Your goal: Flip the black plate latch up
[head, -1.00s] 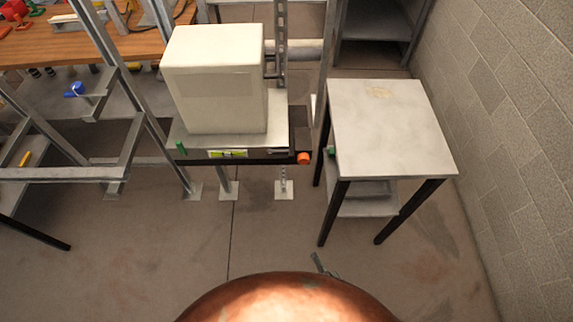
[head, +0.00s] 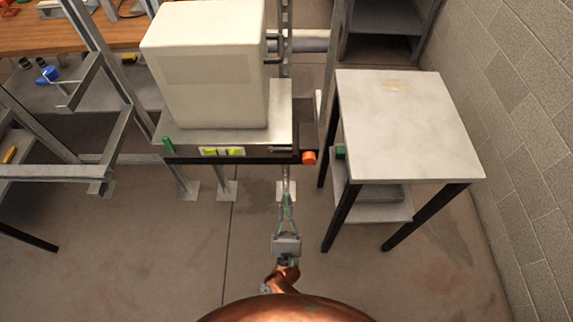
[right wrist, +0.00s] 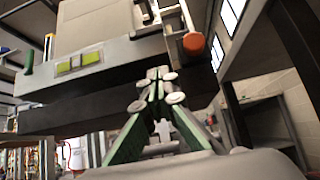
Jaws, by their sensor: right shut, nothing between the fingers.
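A white box-shaped heater unit (head: 210,70) stands on a grey shelf with a black front edge (head: 230,159). A dark plate (head: 308,134) sits at the shelf's right end, beside an orange knob (head: 309,158); I take it for the black plate latch, though its shape is hard to make out. The knob also shows in the right wrist view (right wrist: 193,43). My right gripper (head: 286,196) is shut and empty, pointing at the shelf's front edge from below and in front. In the right wrist view its fingertips (right wrist: 158,74) meet just left of and below the knob. Contact cannot be told. My left gripper is out of view.
A grey-topped table (head: 405,120) with black legs stands to the right, close to the shelf end. A metal frame (head: 110,115) is at left, and a wooden bench (head: 60,35) behind it. A block wall (head: 525,130) closes the right side. Floor in front is open.

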